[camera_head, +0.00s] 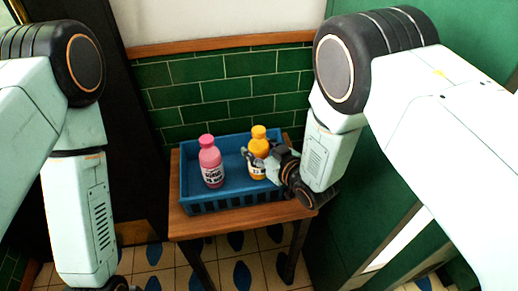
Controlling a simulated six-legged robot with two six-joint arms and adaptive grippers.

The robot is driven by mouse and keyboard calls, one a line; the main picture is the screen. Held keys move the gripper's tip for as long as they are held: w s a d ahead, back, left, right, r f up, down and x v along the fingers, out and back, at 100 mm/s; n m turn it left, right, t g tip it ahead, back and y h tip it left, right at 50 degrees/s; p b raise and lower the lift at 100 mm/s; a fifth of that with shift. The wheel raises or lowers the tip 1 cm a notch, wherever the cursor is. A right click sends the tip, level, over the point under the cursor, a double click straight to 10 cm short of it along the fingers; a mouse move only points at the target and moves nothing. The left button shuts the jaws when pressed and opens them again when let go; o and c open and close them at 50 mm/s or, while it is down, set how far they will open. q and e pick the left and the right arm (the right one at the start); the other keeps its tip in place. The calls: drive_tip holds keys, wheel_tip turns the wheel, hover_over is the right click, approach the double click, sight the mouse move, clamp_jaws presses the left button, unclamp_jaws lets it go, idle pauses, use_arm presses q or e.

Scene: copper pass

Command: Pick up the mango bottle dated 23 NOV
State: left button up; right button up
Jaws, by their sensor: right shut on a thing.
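The orange-yellow mango bottle (259,144) stands upright at the right side of a blue crate (232,201). Its white label is partly hidden and its print is too small to read surely. My right gripper (262,160) reaches in from the right and is shut on this bottle at its side. A pink bottle (210,157) with a white label stands upright in the crate, left of the mango bottle and apart from it. My left arm hangs at the left; its gripper is below the picture.
The crate sits on a small wooden table (190,228) against a green tiled wall (220,82). A green panel (350,200) stands close on the right, beside my right arm. A dark upright is at the left. The patterned floor (210,266) in front looks clear.

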sight(259, 130)
wheel_tip(259, 130, up, 9)
drive_tip(key=p, duration=0.7)
drive_tip(key=shift+r+p, duration=0.3)
drive_tip(key=shift+p, duration=0.2)
